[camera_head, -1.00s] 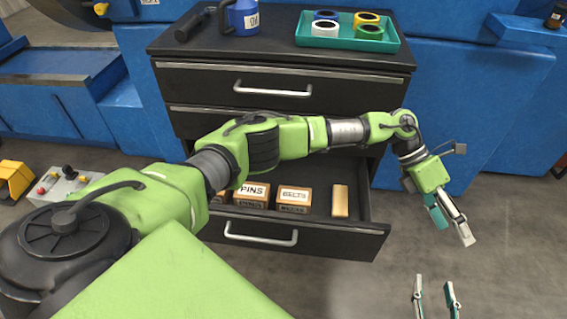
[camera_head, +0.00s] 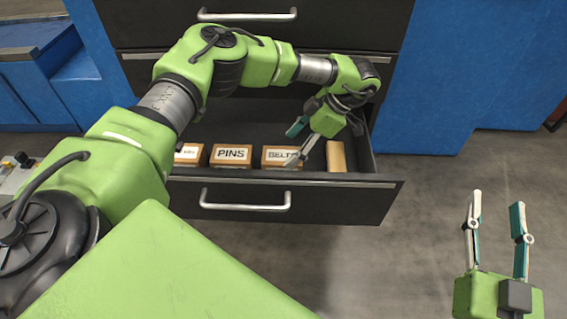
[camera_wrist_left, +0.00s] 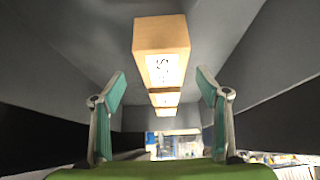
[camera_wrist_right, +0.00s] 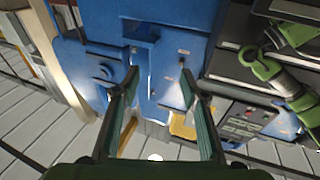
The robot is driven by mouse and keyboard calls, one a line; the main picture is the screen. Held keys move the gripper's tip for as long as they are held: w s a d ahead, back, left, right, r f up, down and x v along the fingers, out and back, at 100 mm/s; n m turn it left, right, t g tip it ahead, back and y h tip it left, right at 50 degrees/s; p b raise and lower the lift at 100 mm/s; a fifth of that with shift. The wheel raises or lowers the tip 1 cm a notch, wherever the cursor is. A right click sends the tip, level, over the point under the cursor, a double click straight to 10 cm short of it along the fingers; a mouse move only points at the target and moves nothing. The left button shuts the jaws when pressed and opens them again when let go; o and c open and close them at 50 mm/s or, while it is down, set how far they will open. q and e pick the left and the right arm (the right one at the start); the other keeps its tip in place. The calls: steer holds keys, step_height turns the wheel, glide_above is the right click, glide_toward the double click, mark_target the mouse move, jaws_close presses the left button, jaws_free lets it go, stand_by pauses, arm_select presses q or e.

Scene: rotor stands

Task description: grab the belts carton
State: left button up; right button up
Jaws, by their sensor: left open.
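The belts carton (camera_head: 279,156) is a small brown box with a white BELTS label, standing in the open drawer right of the pins carton. My left gripper (camera_head: 299,146) is in the drawer at the right end of the belts carton, partly covering its label. In the left wrist view, a carton (camera_wrist_left: 161,38), apparently the belts carton, is ahead of the two spread fingers, with nothing between them. Whether a finger touches it cannot be told. My right gripper (camera_head: 496,206) is open and empty over the floor at the right.
The pins carton (camera_head: 231,155) and another labelled carton (camera_head: 189,154) stand left of the belts carton. A plain tan box (camera_head: 336,156) stands close on the right. The drawer front (camera_head: 330,198) and side walls surround them.

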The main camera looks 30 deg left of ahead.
mark_target(284, 155)
arm_select(q)
steer(key=x, duration=0.2)
steer(key=b+x, duration=0.1)
steer(key=x, duration=0.1)
steer(key=shift+s+a+f+b, duration=0.1)
steer(key=shift+s+f+b, duration=0.15)
steer(key=shift+s+b, duration=0.1)
steer(key=shift+a+f, duration=0.1)
steer(key=shift+f, duration=0.05)
arm_select(e)
steer(key=s+r+t+y, duration=0.1)
steer(key=s+r+t, duration=0.2)
steer(key=r, duration=0.5)
steer(key=shift+t+y, duration=0.3)
steer(key=shift+t, duration=0.4)
steer(key=shift+a+r, duration=0.1)
arm_select(q)
steer(key=c, duration=1.4)
